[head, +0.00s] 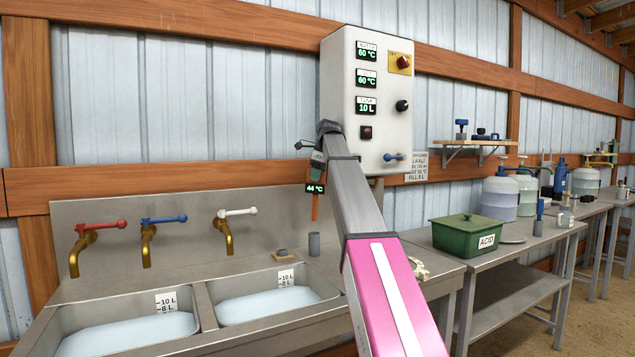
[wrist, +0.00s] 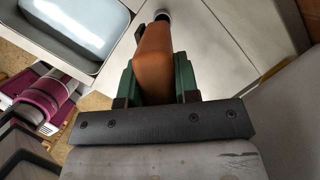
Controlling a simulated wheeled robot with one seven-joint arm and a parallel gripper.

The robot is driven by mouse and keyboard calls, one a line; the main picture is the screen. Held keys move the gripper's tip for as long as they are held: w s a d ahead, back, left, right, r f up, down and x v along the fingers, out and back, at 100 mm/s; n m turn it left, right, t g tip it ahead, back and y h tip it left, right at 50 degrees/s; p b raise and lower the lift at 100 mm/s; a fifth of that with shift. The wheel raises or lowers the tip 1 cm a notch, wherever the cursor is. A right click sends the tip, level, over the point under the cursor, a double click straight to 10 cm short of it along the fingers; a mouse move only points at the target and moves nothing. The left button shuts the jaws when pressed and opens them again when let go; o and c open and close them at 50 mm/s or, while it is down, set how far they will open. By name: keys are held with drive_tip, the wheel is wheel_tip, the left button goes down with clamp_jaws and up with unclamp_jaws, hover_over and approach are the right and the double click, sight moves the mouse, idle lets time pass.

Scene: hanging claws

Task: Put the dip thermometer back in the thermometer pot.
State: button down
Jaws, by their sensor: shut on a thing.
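The dip thermometer (head: 315,207) has an orange stem and a small display reading 44 °C. It hangs upright from my gripper (head: 318,160), above the back of the sink unit. In the wrist view the orange body (wrist: 155,60) sits between green parts at the jaws (wrist: 155,98), which are shut on it. The thermometer pot (head: 314,244), a small grey cylinder, stands on the ledge behind the right basin. The stem's lower end shows just above the pot's top in the head view. In the wrist view the pot's rim (wrist: 162,14) shows beyond the stem's end, partly hidden.
Two water-filled basins, left (head: 125,335) and right (head: 268,304), lie in front. Three taps (head: 148,240) are to the left. A control box (head: 368,100) hangs close behind my arm. A green acid box (head: 468,236) stands on the bench at right.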

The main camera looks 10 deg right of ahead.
sight(316, 208)
idle(0.3)
drive_tip(key=shift+f, duration=6.2)
drive_tip(key=c, duration=0.5)
unclamp_jaws()
drive_tip(key=shift+a+v, duration=0.15)
drive_tip(key=shift+v, duration=2.3)
drive_tip(key=shift+a+v, duration=0.15)
drive_tip(key=shift+v, duration=2.3)
drive_tip(key=shift+w+r, duration=0.1)
drive_tip(key=shift+w, duration=0.05)
